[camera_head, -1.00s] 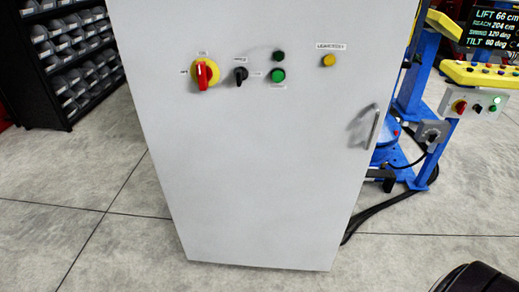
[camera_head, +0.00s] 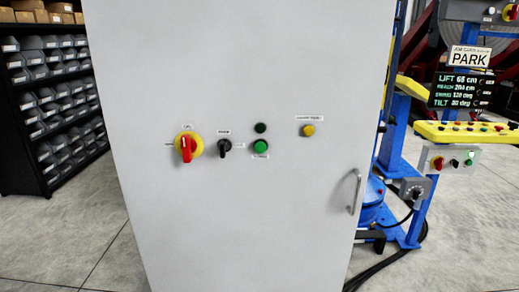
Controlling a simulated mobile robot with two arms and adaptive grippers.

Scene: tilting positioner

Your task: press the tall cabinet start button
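The tall grey cabinet (camera_head: 230,220) stands upright in front of me with its door closed. A row of controls sits on its upper door. A green button (camera_head: 261,147) with a small label under it is in the middle of the row, and a smaller dark green round piece (camera_head: 261,128), a lamp or button, is right above it. To the left are a black selector (camera_head: 224,146) and a red and yellow rotary switch (camera_head: 188,146). To the right is a yellow button or lamp (camera_head: 308,130). Neither of my grippers is in view.
A silver door handle (camera_head: 355,191) juts from the cabinet's right side. A blue and yellow positioner (camera_head: 393,140) with a control panel (camera_head: 464,132), a small switch box (camera_head: 449,160) and a screen (camera_head: 456,91) stands at the right. A bin shelf (camera_head: 48,105) stands at the left. Cables lie on the floor.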

